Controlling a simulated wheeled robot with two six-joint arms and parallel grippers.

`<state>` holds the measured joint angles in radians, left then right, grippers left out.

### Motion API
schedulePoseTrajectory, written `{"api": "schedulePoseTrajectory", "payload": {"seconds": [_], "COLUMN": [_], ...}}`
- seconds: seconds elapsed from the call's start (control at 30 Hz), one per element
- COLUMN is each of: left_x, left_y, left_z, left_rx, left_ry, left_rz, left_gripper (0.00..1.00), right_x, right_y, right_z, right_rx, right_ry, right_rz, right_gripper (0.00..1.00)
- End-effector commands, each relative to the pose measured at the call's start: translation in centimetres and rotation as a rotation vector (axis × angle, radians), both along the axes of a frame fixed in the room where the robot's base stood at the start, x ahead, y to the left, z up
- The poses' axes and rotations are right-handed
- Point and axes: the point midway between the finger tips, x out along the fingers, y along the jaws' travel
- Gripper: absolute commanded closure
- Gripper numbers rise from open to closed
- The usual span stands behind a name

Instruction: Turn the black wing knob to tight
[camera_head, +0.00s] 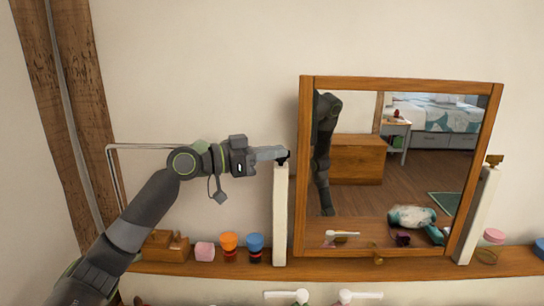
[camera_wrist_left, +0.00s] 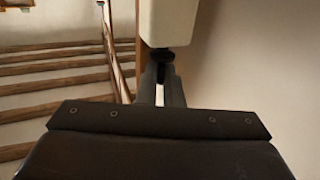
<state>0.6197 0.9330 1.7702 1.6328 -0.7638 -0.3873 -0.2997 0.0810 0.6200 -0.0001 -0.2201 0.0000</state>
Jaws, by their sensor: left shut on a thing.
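The black wing knob (camera_head: 284,157) is a small dark part at the top of the white post left of the mirror. In the left wrist view the knob (camera_wrist_left: 162,56) shows as a dark shape beside the cream post (camera_wrist_left: 168,20), between my fingertips. My left gripper (camera_head: 280,155) reaches in from the left and is shut on the knob. Its fingers (camera_wrist_left: 160,75) hide much of the knob, so its turn angle cannot be told. The wood-framed mirror (camera_head: 304,180) stands between two white posts, tilted a little. My right gripper is not seen.
A wooden shelf (camera_head: 190,269) runs below. On it stand a wooden organizer (camera_head: 165,248), a pink jar (camera_head: 204,252), an orange-topped jar (camera_head: 229,241) and a blue-topped jar (camera_head: 255,243). A brown knob (camera_head: 494,160) tops the right post. The wall above is clear.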

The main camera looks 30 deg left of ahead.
Motion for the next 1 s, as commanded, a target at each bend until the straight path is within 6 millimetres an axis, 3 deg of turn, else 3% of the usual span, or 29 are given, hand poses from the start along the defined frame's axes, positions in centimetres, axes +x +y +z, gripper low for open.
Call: {"api": "schedulePoseTrajectory", "payload": {"seconds": [0.27,0.3,0.47,0.77,1.0], "left_x": [0.0,0.0,0.0,0.0,0.0], "left_y": [-0.1,-0.1,-0.1,0.0,-0.1], "left_z": [-0.3,-0.3,-0.2,0.1,3.2], "left_rx": [0.003,0.003,0.002,0.002,0.002], "left_ry": [0.008,0.007,0.005,0.002,-0.003], "left_rz": [-0.003,-0.003,-0.002,-0.001,-0.002], "left_gripper": [1.00,0.90,0.72,0.72,0.72], "right_x": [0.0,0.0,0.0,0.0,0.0], "right_y": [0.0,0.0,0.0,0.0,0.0], "right_z": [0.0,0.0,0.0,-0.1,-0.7], "right_rx": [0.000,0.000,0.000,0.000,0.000], "right_ry": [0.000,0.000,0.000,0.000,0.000], "right_rz": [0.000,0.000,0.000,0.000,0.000], "right_gripper": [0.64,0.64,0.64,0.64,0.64]}}
